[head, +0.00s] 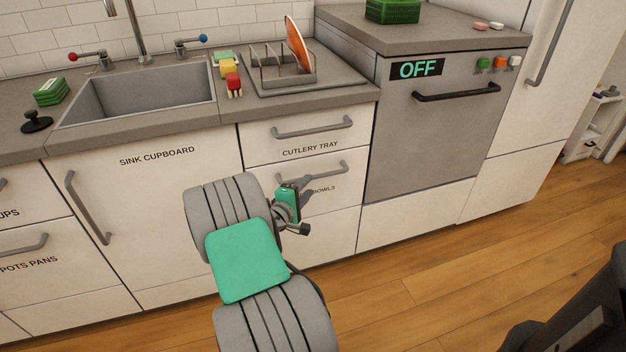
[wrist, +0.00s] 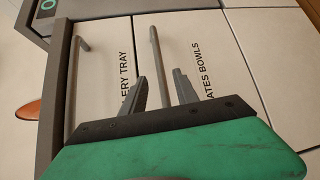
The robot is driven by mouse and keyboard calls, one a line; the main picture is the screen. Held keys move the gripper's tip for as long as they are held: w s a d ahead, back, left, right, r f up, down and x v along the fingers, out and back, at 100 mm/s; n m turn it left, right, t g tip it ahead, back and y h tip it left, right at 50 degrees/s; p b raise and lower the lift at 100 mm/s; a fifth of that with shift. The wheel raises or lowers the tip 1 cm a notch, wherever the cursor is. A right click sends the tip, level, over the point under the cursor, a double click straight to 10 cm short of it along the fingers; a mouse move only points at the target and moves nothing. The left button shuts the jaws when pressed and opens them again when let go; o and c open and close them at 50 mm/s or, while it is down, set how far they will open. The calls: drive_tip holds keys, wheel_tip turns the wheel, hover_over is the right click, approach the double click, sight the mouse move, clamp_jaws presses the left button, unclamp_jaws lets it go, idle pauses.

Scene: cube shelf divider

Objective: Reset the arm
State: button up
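My gripper (head: 304,205) is in front of the drawers below the counter, near the plates-and-bowls drawer. In the wrist view its two fingers (wrist: 154,72) stand apart with nothing held between them. The handle of the plates-and-bowls drawer (wrist: 155,50) shows between the fingers in that view; whether they touch it I cannot tell. In the head view my arm hides part of this drawer and its label. The cutlery tray drawer (head: 262,146) above it looks closed.
The counter holds a sink (head: 140,95), a dish rack (head: 290,78) with an orange plate (head: 296,42), and sponges. A dishwasher marked OFF (head: 430,130) is at right, with a green basket (head: 392,11) above.

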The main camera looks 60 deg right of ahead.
drive_tip(key=shift+a, duration=0.25)
drive_tip(key=w+a+r+m+t+y+p, duration=0.1)
drive_tip(key=w+a+r+y+p, duration=0.35)
drive_tip(key=a, duration=0.45)
drive_tip(key=w+a+r+m+t+y+p, duration=0.1)
drive_tip(key=w+a+r+m+y+p, duration=0.15)
drive_tip(key=a+r+p, duration=0.45)
drive_tip(key=w+a+r+m+t+y+p, duration=0.1)
drive_tip(key=w+a+r+t+y+p, duration=0.2)
drive_tip(key=a+r, duration=0.6)
drive_tip(key=s+a+r+g+y+p, duration=0.1)
drive_tip(key=s+a+r+y+p, duration=0.1)
drive_tip(key=a, duration=0.6)
drive_tip(key=s+a+r+n+y+p, duration=0.1)
drive_tip(key=s+a+r+p, duration=0.3)
drive_tip(key=a, duration=0.4)
drive_tip(key=s+a+r+n+g+y+p, duration=0.1)
drive_tip(key=s+a+r+y+p, duration=0.2)
drive_tip(key=a, duration=0.6)
drive_tip(key=shift+s+r+g+p, duration=0.3)
drive_tip(key=shift+s+r, duration=0.15)
drive_tip(key=shift+r, duration=0.1)
drive_tip(key=shift+n, duration=0.25)
